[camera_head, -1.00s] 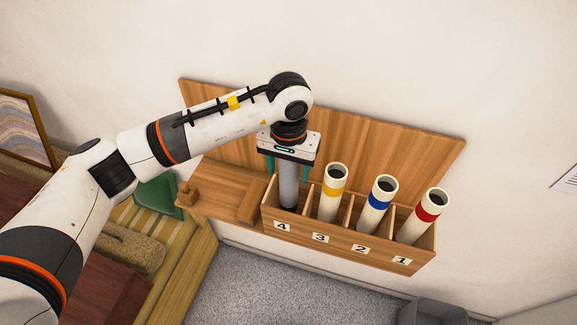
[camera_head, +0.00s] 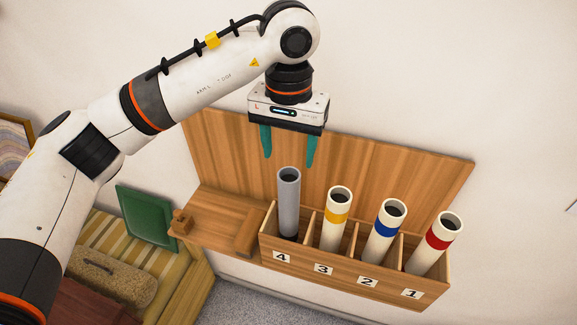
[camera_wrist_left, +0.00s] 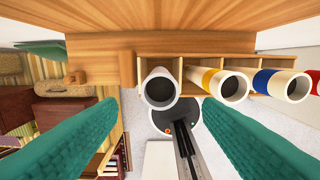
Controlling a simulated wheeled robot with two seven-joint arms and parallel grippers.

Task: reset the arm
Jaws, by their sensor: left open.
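My left gripper (camera_head: 287,150) is open and empty, with its two green fingers apart above the wooden rack (camera_head: 340,272). A grey tube (camera_head: 289,205) stands in compartment 4, below the fingers and apart from them. Tubes with a yellow band (camera_head: 335,225), a blue band (camera_head: 384,238) and a red band (camera_head: 432,249) lean in compartments 3, 2 and 1. In the left wrist view the grey tube (camera_wrist_left: 159,88) shows between the open fingers (camera_wrist_left: 160,140). My right gripper is not in view.
A wooden back panel (camera_head: 350,165) stands behind the rack. A small wooden shelf (camera_head: 220,215) joins it at the left, with a wooden block (camera_head: 182,222) on it. A green panel (camera_head: 146,217) and a striped seat are at the left. The space above the tubes is free.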

